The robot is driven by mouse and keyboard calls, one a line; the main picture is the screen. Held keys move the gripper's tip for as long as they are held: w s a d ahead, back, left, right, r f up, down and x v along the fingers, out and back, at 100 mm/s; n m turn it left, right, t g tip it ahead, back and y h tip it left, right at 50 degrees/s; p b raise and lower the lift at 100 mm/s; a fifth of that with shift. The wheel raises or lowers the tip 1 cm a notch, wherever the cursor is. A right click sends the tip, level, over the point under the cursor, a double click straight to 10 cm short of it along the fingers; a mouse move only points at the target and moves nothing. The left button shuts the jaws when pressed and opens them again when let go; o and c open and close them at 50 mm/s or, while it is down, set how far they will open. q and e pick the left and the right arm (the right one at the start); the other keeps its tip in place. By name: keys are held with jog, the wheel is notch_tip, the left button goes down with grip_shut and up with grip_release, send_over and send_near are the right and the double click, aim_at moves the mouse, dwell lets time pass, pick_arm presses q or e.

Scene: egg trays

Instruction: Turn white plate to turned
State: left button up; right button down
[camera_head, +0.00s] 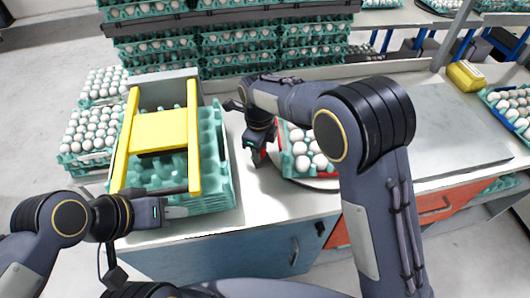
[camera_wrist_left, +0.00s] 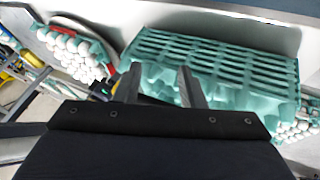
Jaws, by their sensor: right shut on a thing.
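The white plate (camera_head: 322,184) is round and lies on the worktop. Only part of its edge shows, under a teal egg tray (camera_head: 287,165) with white eggs and red edging; my right arm hides much of both. My right gripper (camera_head: 257,156) is at the plate's left side, shut on a red piece at its edge. Its hold is partly hidden. My left gripper (camera_head: 182,212) is at the front of the teal tray stack on the left. Its two fingers are apart and empty in the left wrist view (camera_wrist_left: 161,72), pointing towards the tray stack (camera_wrist_left: 215,62).
A yellow frame (camera_head: 160,132) stands over the left teal stack (camera_head: 212,200). Stacked egg trays (camera_head: 240,45) line the back, and more (camera_head: 88,135) stand at the far left. A bare grey metal surface (camera_head: 450,125) lies to the right. The worktop between the left stack and plate is clear.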

jog(key=shift+w+a+r+m+p, duration=0.1)
jog(key=shift+w+a+m+p, duration=0.2)
jog(key=shift+w, duration=0.35)
jog(key=shift+w+a+f+m+p, duration=0.1)
jog(key=shift+w+a+m+p, duration=0.15)
jog(key=shift+w+m, duration=0.3)
jog(key=shift+w+a+r+m+p, duration=0.1)
jog(key=shift+w+a+m+p, duration=0.2)
jog(key=shift+w, duration=0.6)
jog(key=c, duration=1.1)
grip_release()
notch_tip(320, 180, up, 8)
jog(key=shift+f, duration=0.1)
jog(key=shift+d, duration=0.1)
